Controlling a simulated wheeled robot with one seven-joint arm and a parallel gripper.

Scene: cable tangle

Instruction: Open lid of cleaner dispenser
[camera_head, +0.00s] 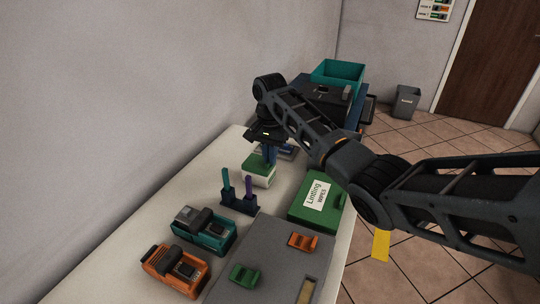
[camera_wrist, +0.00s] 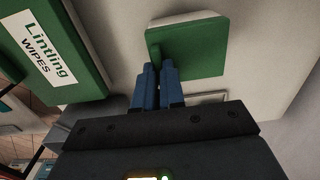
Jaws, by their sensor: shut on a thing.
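The cleaner dispenser is a small white box (camera_head: 258,181) with a green lid (camera_head: 255,163), standing on the white table. In the wrist view the lid is a green square (camera_wrist: 195,52) with a narrow raised green tab (camera_wrist: 153,52) at its left side. My gripper (camera_head: 267,160) is above the dispenser, pointing down. In the wrist view my gripper's blue fingers (camera_wrist: 157,70) are close together, shut on the tab. The fingers partly hide the tab and the lid's near edge. The lid appears to rest on the box; I cannot tell whether any gap shows.
A green Lintling wipes box (camera_head: 318,199) is right of the dispenser. A dark holder (camera_head: 238,202) with upright sticks stands in front. Teal (camera_head: 203,229) and orange (camera_head: 175,268) devices and a grey board (camera_head: 262,258) are nearer. A teal bin (camera_head: 338,73) is behind.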

